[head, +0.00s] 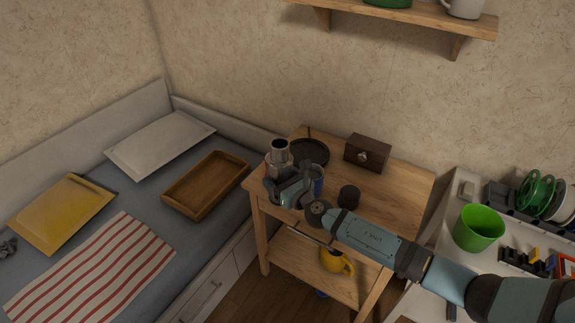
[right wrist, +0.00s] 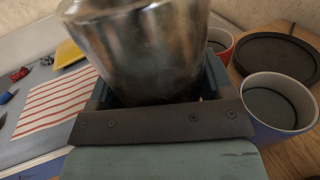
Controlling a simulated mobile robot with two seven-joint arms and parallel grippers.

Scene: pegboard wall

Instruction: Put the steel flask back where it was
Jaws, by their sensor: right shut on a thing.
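The steel flask (head: 279,149) is a shiny metal vessel with a dark opening at the top. It stands out above my right gripper (head: 284,189) at the left back part of the wooden table (head: 400,187). In the right wrist view the flask (right wrist: 145,50) fills the upper middle, between the fingers of my right gripper (right wrist: 155,95), which is shut on it. The flask's lower end is hidden by the gripper, so I cannot tell whether it touches the table. My left gripper is not in view.
Close by are a blue cup (right wrist: 277,105), a red cup (right wrist: 220,40) and a round black tray (right wrist: 278,58). A dark box (head: 367,153) and a small black cylinder (head: 349,196) stand further right. A bed with a wooden tray (head: 206,184) lies left.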

